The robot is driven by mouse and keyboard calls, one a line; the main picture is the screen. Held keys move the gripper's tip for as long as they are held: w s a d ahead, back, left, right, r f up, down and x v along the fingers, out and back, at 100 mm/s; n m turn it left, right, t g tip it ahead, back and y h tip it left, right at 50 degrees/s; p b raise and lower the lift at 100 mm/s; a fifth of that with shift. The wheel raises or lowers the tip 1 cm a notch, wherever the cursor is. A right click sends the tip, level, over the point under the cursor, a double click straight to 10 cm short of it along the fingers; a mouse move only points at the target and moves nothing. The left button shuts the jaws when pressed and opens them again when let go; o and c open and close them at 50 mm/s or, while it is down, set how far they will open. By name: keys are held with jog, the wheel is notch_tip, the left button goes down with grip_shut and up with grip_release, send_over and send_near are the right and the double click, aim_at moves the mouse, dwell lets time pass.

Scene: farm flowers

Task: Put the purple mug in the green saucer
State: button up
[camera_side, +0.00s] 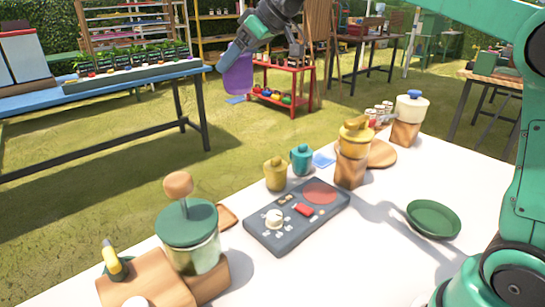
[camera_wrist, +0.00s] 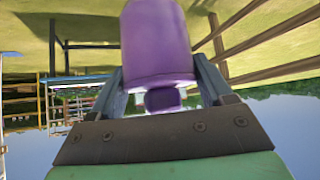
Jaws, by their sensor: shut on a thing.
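The purple mug (camera_side: 238,76) is held up high at the top of the side view, well above and beyond the white table. My gripper (camera_side: 247,43) is shut on it. In the wrist view the purple mug (camera_wrist: 157,42) fills the top middle, with its handle (camera_wrist: 162,100) between the fingers of my gripper (camera_wrist: 162,92). The mug appears tilted in the side view. The green saucer (camera_side: 433,219) lies empty on the right part of the white table, near my base and far from the mug.
On the white table (camera_side: 340,265) stand a grey control panel (camera_side: 297,217), yellow (camera_side: 276,174) and teal (camera_side: 302,159) mugs, a yellow-topped wooden grinder (camera_side: 352,150), a white canister (camera_side: 410,108) and a green-lidded jar (camera_side: 190,237). The table around the saucer is clear.

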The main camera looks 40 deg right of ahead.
jog(key=shift+r, duration=0.7)
jog(key=shift+s+d+f+m+h, duration=0.15)
jog(key=shift+s+d+m, duration=0.05)
jog(key=shift+d, duration=0.2)
jog(key=shift+s+d+f+m+h, duration=0.15)
jog(key=shift+s+d+m, duration=0.05)
jog(key=shift+d, duration=0.2)
jog(key=s+d+f+m+g+h, duration=0.1)
jog(key=s+d+f+m+h, duration=0.1)
jog(key=s+d+m+h, duration=0.45)
jog(key=s+d+f+m+g+h, duration=0.1)
jog(key=s+d+m+h, duration=0.3)
jog(key=s+d+m, duration=0.55)
jog(key=s+d+r+m+g, duration=0.2)
jog(key=s+d+m+g, duration=0.35)
jog(key=s+m, duration=0.2)
jog(key=s+d+r+m+g, duration=0.2)
jog(key=s+d+m+g, duration=0.3)
jog(key=s+m+g, duration=0.3)
jog(key=shift+n+t, duration=0.35)
jog(key=shift+t, duration=0.5)
jog(key=f, duration=2.5)
jog(key=shift+s+d+f, duration=0.1)
jog(key=shift+s+f, duration=0.2)
jog(key=shift+f, duration=0.2)
